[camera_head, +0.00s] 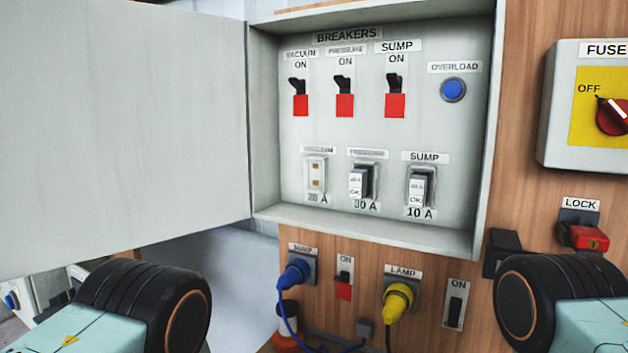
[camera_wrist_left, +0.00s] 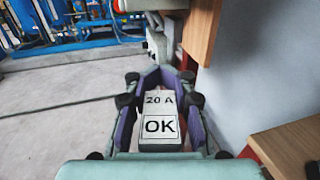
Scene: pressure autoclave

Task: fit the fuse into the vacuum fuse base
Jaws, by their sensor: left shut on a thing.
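The vacuum fuse base (camera_head: 315,176) is in the breaker box, in the left place of the lower row, marked 20 A. It is empty and shows its brass contacts. The pressure base (camera_head: 362,182) and the sump base (camera_head: 421,187) each hold a fuse. In the left wrist view my left gripper (camera_wrist_left: 160,105) is shut on a white fuse (camera_wrist_left: 160,122) marked 20 A and OK. That gripper and fuse do not show in the head view. My right gripper is not in view.
The box door (camera_head: 122,130) stands open to the left. Breaker switches (camera_head: 344,95) and a blue overload button (camera_head: 453,89) sit above the fuses. Below are a blue plug (camera_head: 296,273) and a yellow plug (camera_head: 398,297). A fuse switch (camera_head: 612,117) is at the right.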

